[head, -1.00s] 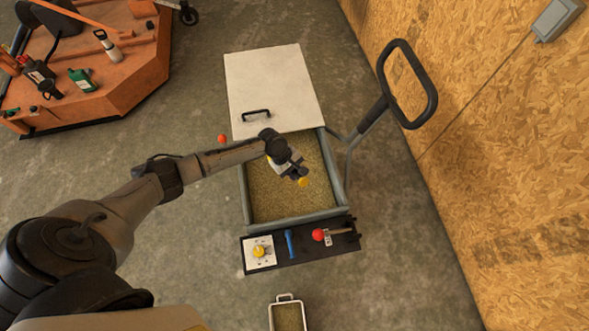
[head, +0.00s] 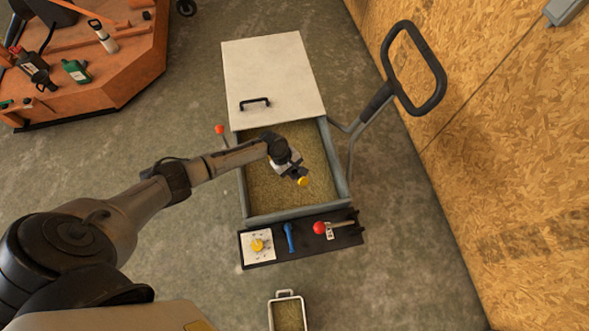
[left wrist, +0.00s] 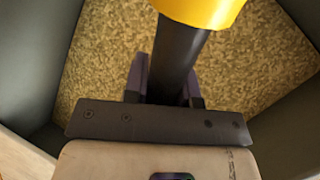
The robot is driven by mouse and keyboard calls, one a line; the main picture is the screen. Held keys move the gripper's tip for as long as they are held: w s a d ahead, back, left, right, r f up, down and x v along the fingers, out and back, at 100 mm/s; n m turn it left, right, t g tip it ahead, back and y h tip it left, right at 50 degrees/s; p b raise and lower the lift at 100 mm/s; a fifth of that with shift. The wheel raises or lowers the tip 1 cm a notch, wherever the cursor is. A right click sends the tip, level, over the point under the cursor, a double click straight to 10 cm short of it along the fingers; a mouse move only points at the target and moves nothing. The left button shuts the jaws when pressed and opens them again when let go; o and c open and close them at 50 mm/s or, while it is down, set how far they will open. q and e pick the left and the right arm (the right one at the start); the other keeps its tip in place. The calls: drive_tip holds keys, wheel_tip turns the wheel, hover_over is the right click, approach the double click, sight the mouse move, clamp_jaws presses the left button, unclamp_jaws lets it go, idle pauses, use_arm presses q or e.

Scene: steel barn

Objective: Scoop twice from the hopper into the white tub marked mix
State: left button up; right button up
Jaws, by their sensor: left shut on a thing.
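The hopper (head: 232,186) is a grey open bin of tan grain, with a white lid panel (head: 273,75) over its far part. My left gripper (head: 294,168) is over the open grain. It is shut on a dark handle with a yellow end (head: 302,181). In the left wrist view the dark handle (left wrist: 178,60) runs between the fingers, with grain behind; any scoop bowl is hidden. A pale-rimmed tub (head: 272,312) holding grain is cut off at the bottom edge; no mix marking is readable. My right gripper is not in view.
A black panel (head: 270,252) with a yellow knob, blue lever and red-ball lever (head: 319,228) lines the hopper's near side. A black loop handle (head: 436,80) rises at right beside the wooden wall (head: 500,160). An orange deck (head: 120,75) stands far left.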

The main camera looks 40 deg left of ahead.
use_arm(q)
wheel_tip(320, 180, down, 5)
drive_tip(key=b, duration=0.3)
drive_tip(key=shift+f, duration=0.2)
idle(0.3)
drive_tip(key=shift+f, duration=0.45)
idle(0.6)
idle(0.6)
idle(0.5)
